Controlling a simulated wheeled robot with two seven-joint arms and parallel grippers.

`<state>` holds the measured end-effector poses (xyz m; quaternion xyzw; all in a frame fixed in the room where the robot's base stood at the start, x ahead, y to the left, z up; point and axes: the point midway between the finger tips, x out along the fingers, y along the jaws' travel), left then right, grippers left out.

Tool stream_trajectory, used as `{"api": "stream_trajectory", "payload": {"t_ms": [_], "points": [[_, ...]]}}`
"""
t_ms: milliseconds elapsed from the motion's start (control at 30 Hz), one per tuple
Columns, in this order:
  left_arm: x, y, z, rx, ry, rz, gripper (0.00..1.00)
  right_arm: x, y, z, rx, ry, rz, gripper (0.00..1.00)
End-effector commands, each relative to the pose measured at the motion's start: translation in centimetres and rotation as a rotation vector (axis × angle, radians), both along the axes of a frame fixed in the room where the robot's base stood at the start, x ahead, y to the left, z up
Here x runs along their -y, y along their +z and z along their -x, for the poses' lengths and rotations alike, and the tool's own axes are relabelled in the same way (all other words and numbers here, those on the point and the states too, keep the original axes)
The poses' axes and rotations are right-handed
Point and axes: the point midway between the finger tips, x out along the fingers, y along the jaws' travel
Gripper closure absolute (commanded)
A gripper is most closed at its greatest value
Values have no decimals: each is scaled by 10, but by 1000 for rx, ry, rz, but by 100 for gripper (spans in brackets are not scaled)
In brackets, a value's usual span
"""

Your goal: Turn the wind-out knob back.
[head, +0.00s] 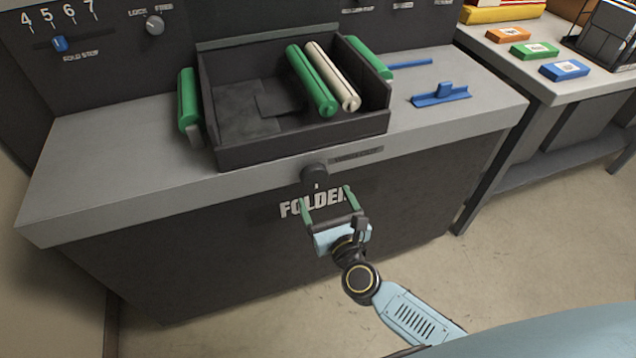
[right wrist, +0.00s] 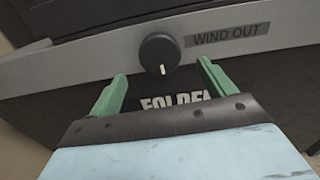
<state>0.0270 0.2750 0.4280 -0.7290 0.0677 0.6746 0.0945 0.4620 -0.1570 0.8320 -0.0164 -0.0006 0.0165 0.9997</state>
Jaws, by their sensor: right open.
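The wind-out knob (head: 315,174) is a round black knob on the front edge of the grey folder top, below the dark tray. In the right wrist view the knob (right wrist: 159,54) carries a white mark pointing down and slightly right, beside a "WIND OUT" label (right wrist: 228,35). My right gripper (head: 327,195) is open and empty, just below and in front of the knob. In the right wrist view its green fingers (right wrist: 160,85) are spread either side of the knob's line, with the knob beyond their tips, apparently not touched. My left gripper is not in view.
A dark tray (head: 300,143) with green and cream rollers (head: 333,77) sits on the folder top. A green handle (head: 188,99) is at its left, a blue piece (head: 440,95) to its right. A side table (head: 560,90) holds small boxes. Open floor lies in front.

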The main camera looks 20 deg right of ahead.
Motion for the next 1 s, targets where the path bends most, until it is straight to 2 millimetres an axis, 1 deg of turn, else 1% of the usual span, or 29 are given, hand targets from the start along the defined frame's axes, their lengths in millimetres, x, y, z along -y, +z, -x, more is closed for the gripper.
{"api": "stream_trajectory", "payload": {"t_ms": [33, 100, 200, 300, 467, 733, 1000], "points": [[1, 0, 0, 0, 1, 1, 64, -1, 1, -12, 3, 0, 1, 18], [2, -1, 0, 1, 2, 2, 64, -1, 0, -24, 1, 1, 0, 18], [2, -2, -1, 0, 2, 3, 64, -2, 0, -39, 1, 1, 1, 18], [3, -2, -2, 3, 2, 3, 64, -2, 0, -49, 0, 1, 1, 18], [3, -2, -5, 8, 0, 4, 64, -2, -1, -57, -1, 1, 1, 18], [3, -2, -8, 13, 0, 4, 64, -2, -1, -57, -1, 1, 1, 18], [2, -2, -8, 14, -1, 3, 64, -2, -1, -57, -1, 1, 1, 53]]}}
